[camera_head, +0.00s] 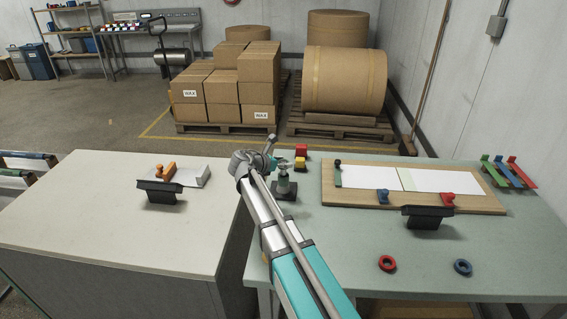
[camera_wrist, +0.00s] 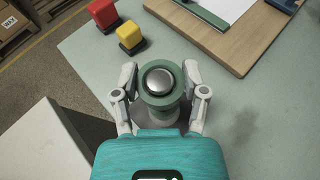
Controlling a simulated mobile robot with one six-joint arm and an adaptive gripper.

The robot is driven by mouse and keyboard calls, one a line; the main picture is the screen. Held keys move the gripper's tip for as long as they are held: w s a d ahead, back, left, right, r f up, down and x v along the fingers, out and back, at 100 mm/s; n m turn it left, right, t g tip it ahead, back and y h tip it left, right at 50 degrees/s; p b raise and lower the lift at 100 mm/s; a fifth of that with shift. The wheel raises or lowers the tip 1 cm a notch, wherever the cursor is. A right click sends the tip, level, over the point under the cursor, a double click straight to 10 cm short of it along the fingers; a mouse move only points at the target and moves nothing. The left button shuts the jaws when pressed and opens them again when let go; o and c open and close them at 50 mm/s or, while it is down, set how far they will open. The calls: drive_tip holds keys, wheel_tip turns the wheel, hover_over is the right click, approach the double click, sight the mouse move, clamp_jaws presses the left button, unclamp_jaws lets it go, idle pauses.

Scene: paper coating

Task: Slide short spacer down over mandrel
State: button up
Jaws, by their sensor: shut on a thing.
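The short spacer is a green ring (camera_wrist: 148,99) between the two fingers of my gripper (camera_wrist: 161,82) in the wrist view. The gripper is shut on it from both sides. The mandrel's round silver top (camera_wrist: 160,81) shows inside the ring, so the spacer appears to be around the mandrel. How far down the spacer sits cannot be told from above. In the head view the mandrel stands on a dark base (camera_head: 286,195) near the left edge of the green-grey table, with my gripper at its top. My arm hides part of this area.
A red block (camera_head: 301,150) and a yellow block (camera_head: 300,164) stand just behind the mandrel. A wooden board (camera_head: 480,200) with white sheets lies to the right. Red (camera_head: 387,263) and blue (camera_head: 462,267) rings lie at the front. A pale table (camera_head: 110,220) is at left.

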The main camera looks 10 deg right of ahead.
drive_tip(key=o, duration=1.2)
drive_tip(key=shift+c, duration=0.2)
wheel_tip(320, 180, up, 10)
drive_tip(key=p, duration=1)
drive_tip(key=shift+f, duration=0.1)
idle(0.3)
drive_tip(key=s+f+m+g+y, duration=0.3)
drive_tip(key=s+f+m+y, duration=0.2)
drive_tip(key=s+m, duration=0.7)
drive_tip(key=s+a+f+m+g+y, duration=0.1)
drive_tip(key=s+f+m+g+y, duration=0.2)
drive_tip(key=s+f+m+y, duration=0.3)
drive_tip(key=shift+s+a+f+m+g+y, duration=0.15)
drive_tip(key=shift+s+f+m+g+y, duration=0.2)
drive_tip(key=shift+s+m, duration=3.9)
